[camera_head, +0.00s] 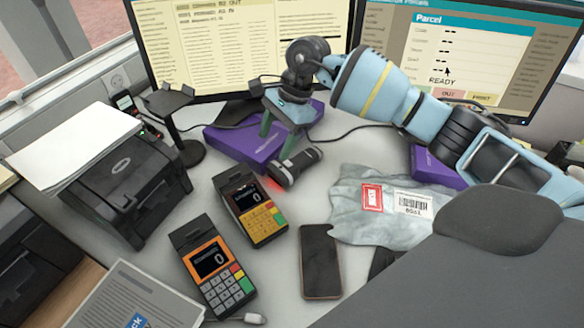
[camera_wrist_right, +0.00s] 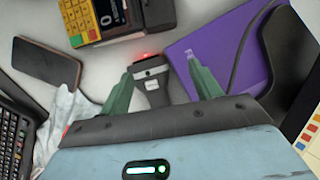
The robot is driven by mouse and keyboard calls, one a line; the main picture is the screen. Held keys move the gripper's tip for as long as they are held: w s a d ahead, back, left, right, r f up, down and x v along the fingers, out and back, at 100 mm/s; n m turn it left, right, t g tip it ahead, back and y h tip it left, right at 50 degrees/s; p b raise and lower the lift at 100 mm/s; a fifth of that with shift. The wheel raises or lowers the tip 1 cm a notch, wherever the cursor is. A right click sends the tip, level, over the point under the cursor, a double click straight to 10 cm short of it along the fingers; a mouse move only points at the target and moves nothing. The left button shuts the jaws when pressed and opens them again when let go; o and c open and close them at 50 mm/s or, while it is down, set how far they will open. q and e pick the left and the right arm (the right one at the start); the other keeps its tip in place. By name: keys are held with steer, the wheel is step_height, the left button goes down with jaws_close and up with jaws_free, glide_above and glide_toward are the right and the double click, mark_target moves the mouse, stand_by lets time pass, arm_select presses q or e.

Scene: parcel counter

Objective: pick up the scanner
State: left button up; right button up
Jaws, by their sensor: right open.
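The scanner (camera_head: 296,166) is dark grey and lies on the counter, with a red glow at its near left end. It also shows in the right wrist view (camera_wrist_right: 152,76), between the two green fingers, with part of its handle hidden by the gripper body. My right gripper (camera_head: 279,138) is open above and just behind the scanner, its green fingers pointing down. In the right wrist view the gripper (camera_wrist_right: 160,75) has a finger on each side of the scanner, and I see no clear contact. My left gripper is not in view.
A purple parcel (camera_head: 232,144) lies left of the scanner. Two card terminals (camera_head: 254,212) (camera_head: 215,268), a phone (camera_head: 320,262) and a grey parcel bag (camera_head: 360,215) lie nearer. A printer (camera_head: 125,190) stands left; monitors (camera_head: 240,40) stand behind.

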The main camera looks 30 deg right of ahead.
mark_target(302, 157)
steer(key=d+h, duration=0.1)
steer(key=d, duration=0.1)
steer(key=d+h, duration=0.2)
steer(key=d+f+h, duration=0.1)
steer(key=d, duration=0.1)
steer(key=shift+s+d+n+g, duration=0.25)
steer(key=shift+d+n+g, duration=0.05)
steer(key=shift+n, duration=0.1)
steer(key=shift+s+f, duration=0.15)
steer(key=shift+f, duration=1.8)
steer(key=shift+s+f, duration=0.15)
steer(key=shift+f, duration=1.8)
steer(key=c, duration=1.2)
steer(key=shift+r, duration=0.1)
step_height(302, 157, up, 10)
steer(key=shift+f, duration=0.1)
